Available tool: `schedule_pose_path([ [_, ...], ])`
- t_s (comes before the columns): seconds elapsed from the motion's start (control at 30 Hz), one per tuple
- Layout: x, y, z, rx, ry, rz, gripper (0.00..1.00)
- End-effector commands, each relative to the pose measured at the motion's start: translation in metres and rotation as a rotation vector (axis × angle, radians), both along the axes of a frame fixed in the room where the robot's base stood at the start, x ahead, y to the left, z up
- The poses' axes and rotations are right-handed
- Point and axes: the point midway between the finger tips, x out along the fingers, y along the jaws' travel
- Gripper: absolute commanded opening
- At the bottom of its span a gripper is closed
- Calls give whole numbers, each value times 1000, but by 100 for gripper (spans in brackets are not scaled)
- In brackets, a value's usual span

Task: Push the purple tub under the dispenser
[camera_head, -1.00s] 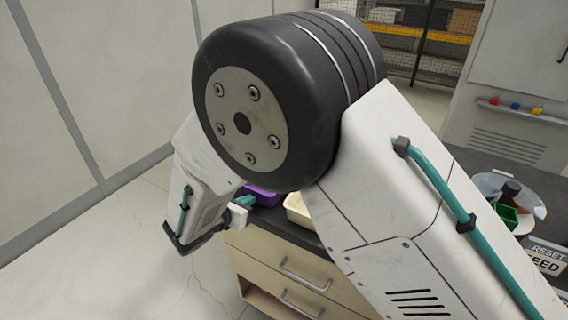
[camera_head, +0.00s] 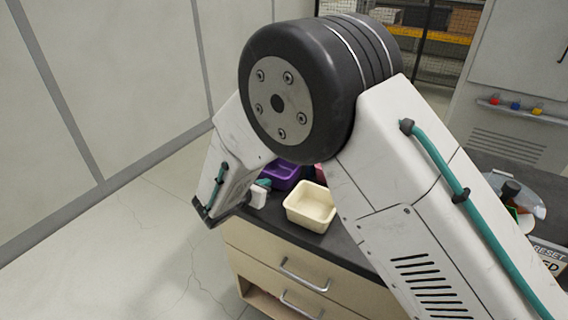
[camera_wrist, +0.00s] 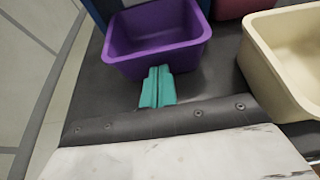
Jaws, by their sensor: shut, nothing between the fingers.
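The purple tub (camera_wrist: 158,40) stands upright on the dark worktop in the wrist view. In the head view the purple tub (camera_head: 280,174) shows partly, behind my arm. My gripper (camera_wrist: 158,72) is shut and empty, its teal fingertips at the near wall of the tub; I cannot tell whether they touch it. In the head view my gripper (camera_head: 263,184) points toward the tub from the left end of the worktop. I cannot identify the dispenser with certainty; a blue surface (camera_wrist: 100,10) shows behind the tub in the wrist view.
A cream tub (camera_head: 311,206) stands right of the purple one, also in the wrist view (camera_wrist: 285,60). A pink tub (camera_wrist: 240,8) is behind them. The worktop (camera_wrist: 205,75) has a narrow clear gap between the purple and cream tubs. Drawers (camera_head: 290,262) are below.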

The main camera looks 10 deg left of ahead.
Motion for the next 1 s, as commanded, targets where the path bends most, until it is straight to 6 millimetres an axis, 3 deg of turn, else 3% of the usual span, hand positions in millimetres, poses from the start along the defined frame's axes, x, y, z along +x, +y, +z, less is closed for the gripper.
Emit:
schedule_pose_path([
  [1.0,76,-32,0,1,-1,-2,0],
])
